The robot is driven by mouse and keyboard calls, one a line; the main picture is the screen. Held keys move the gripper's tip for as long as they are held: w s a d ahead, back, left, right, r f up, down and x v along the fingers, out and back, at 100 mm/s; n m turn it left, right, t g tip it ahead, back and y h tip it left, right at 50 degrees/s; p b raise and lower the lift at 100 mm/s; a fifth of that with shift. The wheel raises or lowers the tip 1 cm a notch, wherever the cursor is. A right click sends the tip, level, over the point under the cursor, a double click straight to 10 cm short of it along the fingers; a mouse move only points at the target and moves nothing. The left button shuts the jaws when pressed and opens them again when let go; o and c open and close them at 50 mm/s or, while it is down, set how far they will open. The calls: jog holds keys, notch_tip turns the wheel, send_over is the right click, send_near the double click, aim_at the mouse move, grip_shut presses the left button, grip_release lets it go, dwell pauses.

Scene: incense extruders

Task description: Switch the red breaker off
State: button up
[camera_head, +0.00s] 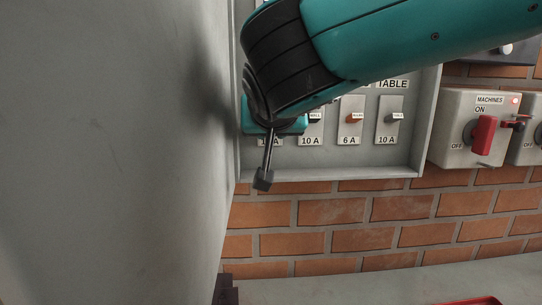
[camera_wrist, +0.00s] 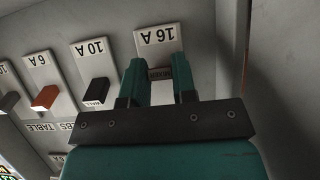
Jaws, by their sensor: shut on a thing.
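My gripper (camera_wrist: 158,70) is at the 16 A breaker (camera_wrist: 157,40), with one teal finger on each side of that breaker's lever. It is shut on the lever, which is mostly hidden between the fingers, so I cannot tell its colour. In the head view my arm covers most of this breaker. An orange-red lever (camera_head: 354,119) sits on the 6 A breaker, two places to the right; it also shows in the wrist view (camera_wrist: 45,97), where the panel appears upside down. My gripper is apart from it.
Between them is a 10 A breaker with a black lever (camera_wrist: 95,92). Another 10 A breaker with a grey lever (camera_head: 391,118) is at the right. A red rotary handle (camera_head: 483,135) is on the MACHINES box. A grey door or wall (camera_head: 110,150) stands close on the left.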

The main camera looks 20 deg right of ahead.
jog(key=f+t+b, duration=0.1)
jog(key=b, duration=0.2)
jog(key=shift+t+h, duration=0.3)
jog(key=shift+t, duration=0.1)
jog(key=shift+b, duration=0.65)
jog(key=shift+r, duration=0.15)
jog(key=o, duration=0.9)
